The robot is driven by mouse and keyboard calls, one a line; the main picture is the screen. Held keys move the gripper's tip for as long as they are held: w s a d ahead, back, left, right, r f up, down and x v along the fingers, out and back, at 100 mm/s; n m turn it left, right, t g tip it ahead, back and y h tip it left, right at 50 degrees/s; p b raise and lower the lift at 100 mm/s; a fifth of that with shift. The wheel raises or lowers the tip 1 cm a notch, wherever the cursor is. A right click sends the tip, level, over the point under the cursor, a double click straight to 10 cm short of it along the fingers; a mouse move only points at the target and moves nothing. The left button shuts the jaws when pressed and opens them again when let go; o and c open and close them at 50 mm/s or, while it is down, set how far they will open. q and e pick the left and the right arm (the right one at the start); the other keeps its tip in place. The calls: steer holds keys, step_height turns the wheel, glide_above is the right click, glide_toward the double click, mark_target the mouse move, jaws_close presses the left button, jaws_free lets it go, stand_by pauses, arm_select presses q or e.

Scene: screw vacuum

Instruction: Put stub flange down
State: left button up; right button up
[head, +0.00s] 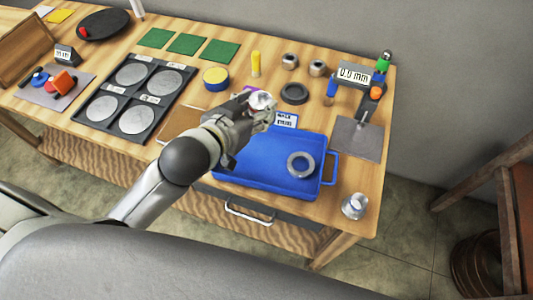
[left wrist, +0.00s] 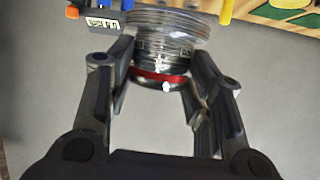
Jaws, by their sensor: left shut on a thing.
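My left gripper (head: 250,108) is above the workbench, near the back left corner of the blue tray (head: 229,172). It is shut on the stub flange (head: 262,99), a shiny metal piece whose top shows between the fingers. In the left wrist view the flange (left wrist: 166,28) shows a wide ribbed metal rim, a narrower neck and a red band. The fingers (left wrist: 163,62) stand on both sides of its neck. My arm hides part of the bench beneath. My right gripper is out of view.
A grey metal ring (head: 291,162) lies in the blue tray. A metal fitting (head: 355,206) stands at the bench's front right corner. A dark ring (head: 294,93), a yellow cylinder (head: 255,64) and a display box (head: 354,75) stand behind. Bare wood shows right of the tray.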

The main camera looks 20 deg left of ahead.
arm_select(q)
steer(key=s+d+f+m+h+p, duration=0.1)
steer(key=s+d+f+h, duration=0.15)
steer(key=s, duration=0.45)
steer(key=s+d+f+m+h+p, duration=0.1)
steer(key=s+f, duration=0.2)
steer(key=s, duration=0.3)
steer(key=shift+g, duration=0.4)
steer(key=w+f, duration=0.3)
steer(key=w, duration=0.1)
steer(key=w+a+f, duration=0.1)
steer(key=w+f, duration=0.1)
steer(key=w, duration=0.2)
steer(key=w+f, duration=0.3)
steer(key=w, duration=0.1)
steer(key=shift+w+a+f, duration=0.15)
steer(key=shift+a+f, duration=0.2)
steer(key=shift+w+f, duration=0.3)
steer(key=shift+f, duration=0.1)
step_height(320, 180, down, 3)
steer(key=shift+w+r+p, duration=0.1)
steer(key=shift+w+p, duration=0.05)
steer(key=shift+p, duration=0.35)
steer(key=shift+f, duration=0.35)
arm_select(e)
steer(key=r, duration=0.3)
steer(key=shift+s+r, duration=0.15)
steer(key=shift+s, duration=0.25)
arm_select(q)
steer(key=shift+f, duration=0.1)
